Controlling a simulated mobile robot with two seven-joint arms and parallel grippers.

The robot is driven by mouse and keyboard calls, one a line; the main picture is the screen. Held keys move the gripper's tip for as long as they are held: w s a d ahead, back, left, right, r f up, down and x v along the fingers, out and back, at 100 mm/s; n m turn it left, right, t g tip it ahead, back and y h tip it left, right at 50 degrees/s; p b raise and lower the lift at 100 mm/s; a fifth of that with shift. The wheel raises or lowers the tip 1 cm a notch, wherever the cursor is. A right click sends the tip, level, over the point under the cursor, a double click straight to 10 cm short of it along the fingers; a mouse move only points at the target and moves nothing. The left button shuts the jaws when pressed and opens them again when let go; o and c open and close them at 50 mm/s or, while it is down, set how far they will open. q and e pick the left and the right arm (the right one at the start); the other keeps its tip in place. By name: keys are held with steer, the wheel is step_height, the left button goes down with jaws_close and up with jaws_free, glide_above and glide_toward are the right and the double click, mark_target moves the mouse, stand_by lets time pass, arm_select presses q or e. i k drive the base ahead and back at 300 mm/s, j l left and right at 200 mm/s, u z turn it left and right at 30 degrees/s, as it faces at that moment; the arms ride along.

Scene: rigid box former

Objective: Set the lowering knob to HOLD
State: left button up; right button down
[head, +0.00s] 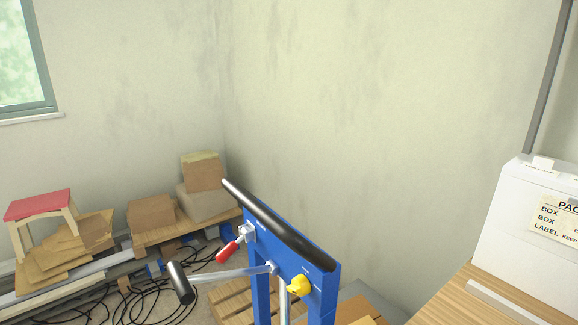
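A yellow knob (300,286) sits on the front of a blue machine frame (329,283), near its right side. It is most likely the lowering knob. Small pale marks sit on the blue plate near it, too small to read, so I cannot tell its setting. A metal lever (228,274) with a black grip (181,282) reaches left from the frame. A red-handled metal fitting (228,251) is mounted at the frame's left. A black bar (277,222) runs along the top. Neither of my grippers is in view.
A wooden table (460,300) with a white box-shaped unit (525,235) bearing a printed label stands at the right. Cardboard boxes (151,212), a red-topped stool (38,205), flat cardboard and black cables (140,300) fill the left floor. A wooden pallet (232,300) lies behind the frame.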

mark_target(301, 287)
steer(key=i+j+z, duration=0.1)
steer(key=i+z, duration=0.15)
steer(key=z, duration=0.15)
steer(key=i+j+z, duration=0.2)
steer(key=z, duration=0.2)
steer(key=i, duration=0.05)
